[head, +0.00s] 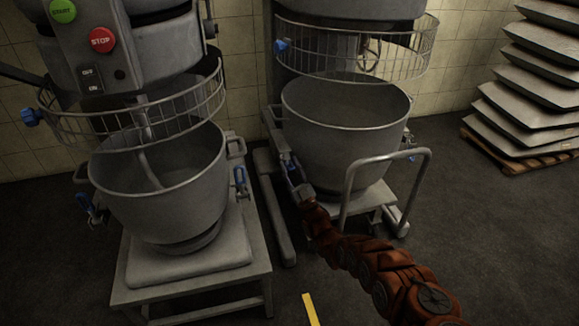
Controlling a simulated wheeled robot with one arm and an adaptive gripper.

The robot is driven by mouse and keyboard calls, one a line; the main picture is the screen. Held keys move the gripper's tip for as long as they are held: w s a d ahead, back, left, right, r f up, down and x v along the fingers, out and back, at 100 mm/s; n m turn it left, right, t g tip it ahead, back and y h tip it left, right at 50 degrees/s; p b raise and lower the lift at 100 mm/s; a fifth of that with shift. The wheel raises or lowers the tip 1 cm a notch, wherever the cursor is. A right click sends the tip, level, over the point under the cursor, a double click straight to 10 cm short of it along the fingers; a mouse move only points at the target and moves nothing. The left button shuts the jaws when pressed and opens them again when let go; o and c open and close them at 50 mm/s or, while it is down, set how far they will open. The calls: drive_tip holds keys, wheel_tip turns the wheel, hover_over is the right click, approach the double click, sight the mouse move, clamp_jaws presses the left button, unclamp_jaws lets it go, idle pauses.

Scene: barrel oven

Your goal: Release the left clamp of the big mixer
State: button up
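The right-hand mixer has a large grey bowl (345,128) under a wire guard (360,60). It looks like the big mixer. Its left clamp (290,165), with a blue handle, is at the bowl's left side. My gripper (293,178) is right at this clamp, at the end of my orange-brown arm. It overlaps the clamp in the picture, so I cannot tell if they touch. The fingers are too small to show whether they are open or shut. A blue piece of the right clamp (411,154) shows beyond the bowl.
A second mixer bowl (165,190) stands on a low table (140,290) at the left. A trolley handle (390,158) rises in front of the right bowl. The floor at lower right is clear.

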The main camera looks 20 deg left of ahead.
drive_tip(key=v, duration=1.2)
idle(0.4)
